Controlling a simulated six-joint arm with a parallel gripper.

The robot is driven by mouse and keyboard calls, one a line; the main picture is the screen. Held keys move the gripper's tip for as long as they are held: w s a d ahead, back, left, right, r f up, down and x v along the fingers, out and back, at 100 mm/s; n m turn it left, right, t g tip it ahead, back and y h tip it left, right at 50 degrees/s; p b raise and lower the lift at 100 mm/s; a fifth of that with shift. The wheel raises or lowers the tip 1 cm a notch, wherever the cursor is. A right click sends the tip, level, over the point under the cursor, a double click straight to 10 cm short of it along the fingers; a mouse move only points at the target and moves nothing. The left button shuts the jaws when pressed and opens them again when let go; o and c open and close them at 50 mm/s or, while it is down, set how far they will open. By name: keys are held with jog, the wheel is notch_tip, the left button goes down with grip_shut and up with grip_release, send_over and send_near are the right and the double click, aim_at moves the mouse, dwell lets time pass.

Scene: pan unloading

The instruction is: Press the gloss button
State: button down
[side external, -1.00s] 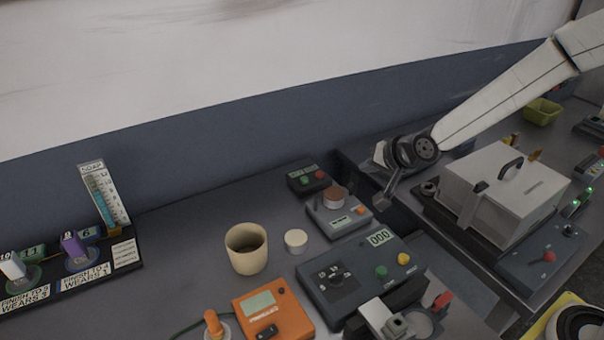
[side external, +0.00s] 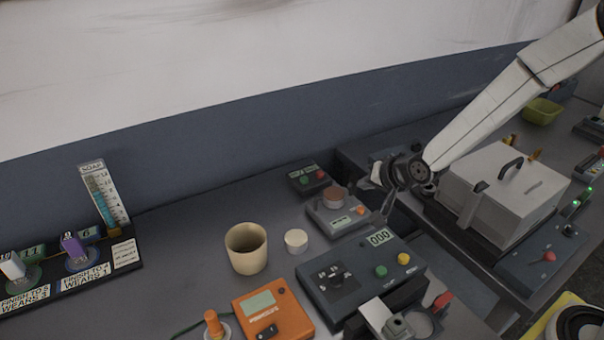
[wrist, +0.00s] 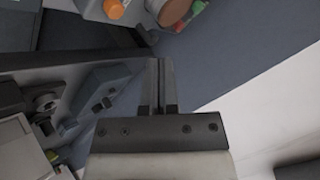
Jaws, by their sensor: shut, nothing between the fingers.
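No label reading "gloss" is legible, so I cannot tell which button it is. My gripper (side external: 387,208) is shut and empty, pointing down just right of a small grey device with a brown disc (side external: 334,194) and an orange button (side external: 360,211). In the wrist view the shut fingers (wrist: 160,68) point towards that device, whose orange button (wrist: 113,8) and brown disc (wrist: 170,10) show at the top edge. An orange instrument (side external: 272,312) with a pale display stands at the front, away from my gripper.
A dark box with green and red buttons (side external: 313,179) sits at the back. A grey panel (side external: 342,265) reading 000 has green and yellow buttons. A cream cup (side external: 246,249) and a pale round piece (side external: 296,239) stand left. A lidded grey box (side external: 505,186) is close right of my wrist.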

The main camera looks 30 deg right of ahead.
aim_at(362, 214)
jog(key=shift+f, duration=2.15)
jog(key=shift+f, duration=0.95)
dwell(1.8)
jog(key=shift+r, duration=0.95)
jog(key=shift+r, duration=2.5)
jog(key=shift+s, duration=0.1)
